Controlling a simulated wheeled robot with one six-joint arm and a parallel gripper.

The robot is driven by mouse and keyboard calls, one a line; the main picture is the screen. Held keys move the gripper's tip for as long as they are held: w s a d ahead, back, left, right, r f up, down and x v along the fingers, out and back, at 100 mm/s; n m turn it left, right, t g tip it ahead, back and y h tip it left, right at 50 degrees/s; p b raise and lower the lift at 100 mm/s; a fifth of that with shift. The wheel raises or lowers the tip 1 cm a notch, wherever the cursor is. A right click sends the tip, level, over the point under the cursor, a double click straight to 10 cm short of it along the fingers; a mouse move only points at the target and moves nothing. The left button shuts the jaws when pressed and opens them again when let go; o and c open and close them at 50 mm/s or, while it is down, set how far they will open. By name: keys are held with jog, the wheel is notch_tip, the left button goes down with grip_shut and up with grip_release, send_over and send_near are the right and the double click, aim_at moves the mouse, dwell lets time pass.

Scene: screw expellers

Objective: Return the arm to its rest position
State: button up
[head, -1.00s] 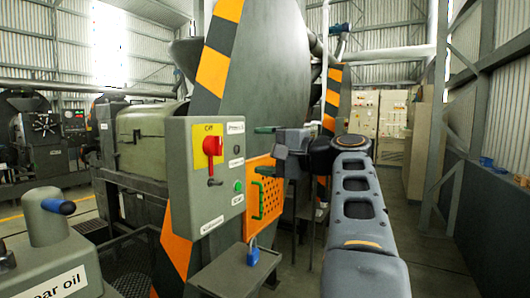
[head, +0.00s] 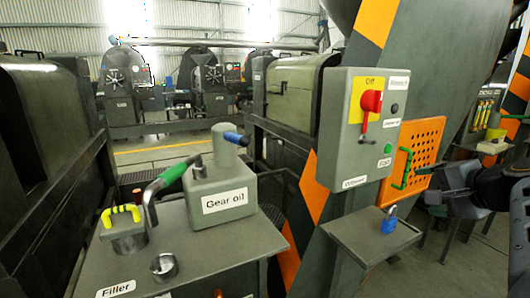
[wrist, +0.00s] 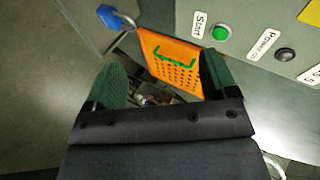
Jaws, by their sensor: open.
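My gripper (wrist: 161,63) is open in the wrist view, with its two green fingers apart and nothing held between them. In the head view my gripper (head: 452,182) shows as a dark shape at the right, in front of the right side of an orange perforated panel (head: 427,140). Part of my arm is cut off by the right edge. In the wrist view the orange panel (wrist: 185,82) and its green handle (wrist: 172,62) lie beyond the fingers, and the handle appears clear of them.
A grey control box (head: 345,150) with a red switch (head: 371,103) stands left of the panel. A blue padlock (head: 389,224) sits over a small shelf (head: 365,240). A gear oil can (head: 224,195) and filler (head: 124,232) stand on a bench at front left.

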jog(key=s+a+f+n+g+h+p, duration=0.1)
jog(key=s+a+f+n+g+p, duration=0.25)
jog(key=a+f, duration=0.2)
jog(key=s+a+f+n+g+h+p, duration=0.1)
jog(key=s+a+f+n+g+p, duration=0.1)
jog(key=a+f+n+g+p, duration=0.25)
jog(key=s+a+f+n+p, duration=0.1)
jog(key=s+a+n+p, duration=0.2)
jog(key=a, duration=0.7)
jog(key=s+n, duration=0.1)
jog(key=n, duration=0.1)
jog(key=shift+s+f+n+p, duration=0.25)
jog(key=shift+s+n+p, duration=0.05)
jog(key=shift+s+p, duration=0.1)
